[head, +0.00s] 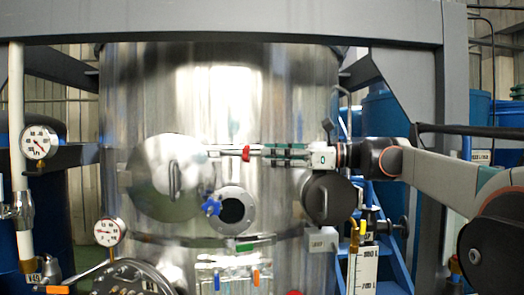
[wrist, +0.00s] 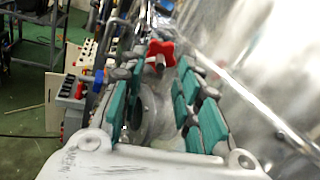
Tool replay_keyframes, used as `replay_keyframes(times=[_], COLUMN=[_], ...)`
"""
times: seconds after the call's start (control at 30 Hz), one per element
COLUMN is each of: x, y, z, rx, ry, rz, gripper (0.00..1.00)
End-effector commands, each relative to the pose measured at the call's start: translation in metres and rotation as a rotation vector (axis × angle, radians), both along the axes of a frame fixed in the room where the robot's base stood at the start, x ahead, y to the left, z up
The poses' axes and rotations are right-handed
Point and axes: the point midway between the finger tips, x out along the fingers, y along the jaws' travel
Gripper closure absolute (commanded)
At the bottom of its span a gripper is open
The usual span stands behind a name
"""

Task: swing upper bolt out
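The upper bolt has a red star-shaped knob (head: 246,153) and sits at the upper right of a round steel door (head: 170,178) on the tank. A lower bolt with a blue knob (head: 211,205) is below it. My gripper (head: 264,153) reaches in from the right, level with the red knob, its tips close to it. In the wrist view the red knob (wrist: 161,52) shows between and around the far ends of the teal-padded fingers of my gripper (wrist: 163,75). The fingers are apart. I cannot tell whether they touch the knob or its shaft.
The shiny tank wall (head: 290,100) is close behind my gripper. A round port (head: 235,208) and a dark round cover (head: 328,197) lie below it. A grey frame post (head: 447,110) stands at the right. Gauges (head: 38,142) are at the left.

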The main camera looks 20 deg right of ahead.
Motion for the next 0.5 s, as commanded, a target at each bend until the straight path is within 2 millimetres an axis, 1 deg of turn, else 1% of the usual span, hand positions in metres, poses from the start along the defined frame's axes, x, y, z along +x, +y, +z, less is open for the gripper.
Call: replay_keyframes(times=[0.03, 0.1, 0.2, 0.33, 0.5], x=[0.003, 0.008, 0.012, 0.014, 0.015], y=[0.008, 0.016, 0.024, 0.029, 0.03], z=[0.002, 0.001, 0.001, 0.0, 0.0], rx=[0.0, 0.0, 0.0, 0.0, 0.0], ry=[0.0, 0.0, 0.0, 0.0, 0.0], rz=[0.003, 0.002, 0.001, 0.001, 0.0], gripper=[0.69, 0.69, 0.69, 0.69, 0.69])
